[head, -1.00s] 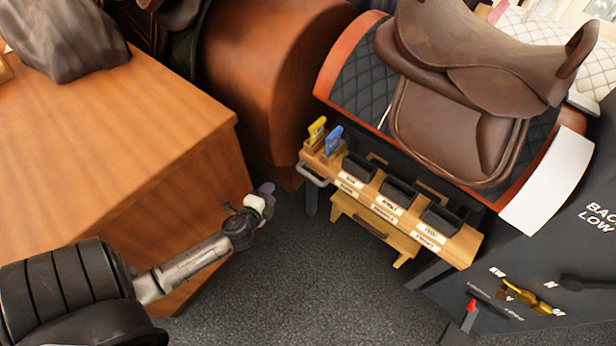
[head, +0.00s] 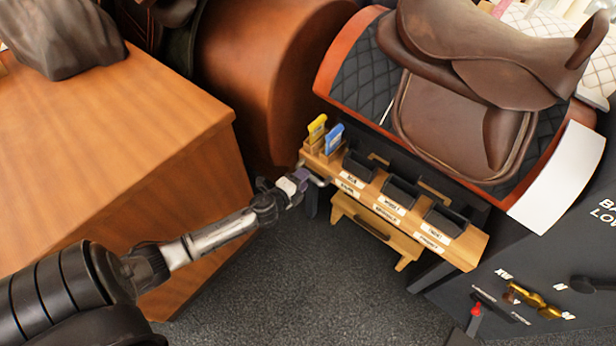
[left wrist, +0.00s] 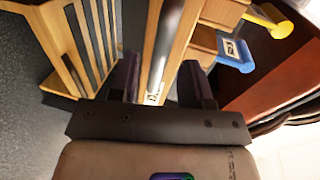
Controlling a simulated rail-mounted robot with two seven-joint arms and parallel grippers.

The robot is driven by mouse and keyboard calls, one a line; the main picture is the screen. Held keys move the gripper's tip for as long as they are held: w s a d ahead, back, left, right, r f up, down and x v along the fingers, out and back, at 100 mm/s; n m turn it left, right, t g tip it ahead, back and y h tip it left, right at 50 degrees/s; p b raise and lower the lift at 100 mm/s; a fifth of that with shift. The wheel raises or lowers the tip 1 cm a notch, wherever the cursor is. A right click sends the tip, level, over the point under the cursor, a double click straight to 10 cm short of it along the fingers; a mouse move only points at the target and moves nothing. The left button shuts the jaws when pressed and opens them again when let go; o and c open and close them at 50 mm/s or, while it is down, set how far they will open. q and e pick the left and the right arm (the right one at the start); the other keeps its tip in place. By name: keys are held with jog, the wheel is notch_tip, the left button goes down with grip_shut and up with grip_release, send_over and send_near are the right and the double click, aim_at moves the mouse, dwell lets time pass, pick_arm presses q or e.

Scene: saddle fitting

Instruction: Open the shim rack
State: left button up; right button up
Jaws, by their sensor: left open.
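The shim rack (head: 455,247) is a light wooden unit with labelled dark bins on top, below the saddle in the head view. A metal bar handle (head: 318,181) sits on its left end. Contact with the handle cannot be told. My right gripper is out of view.
A yellow tool (head: 317,127) and a blue tool (head: 334,137) stand upright at the rack's left end. A large wooden block (head: 190,150) lies left of my arm. The brown saddle (head: 480,60) overhangs behind. Grey floor (head: 300,285) is free in front.

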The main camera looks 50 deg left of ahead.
pick_arm(q)
jog(key=shift+b+x, duration=0.4)
jog(key=shift+x, duration=1.3)
jog(key=shift+c, duration=0.3)
grip_shut()
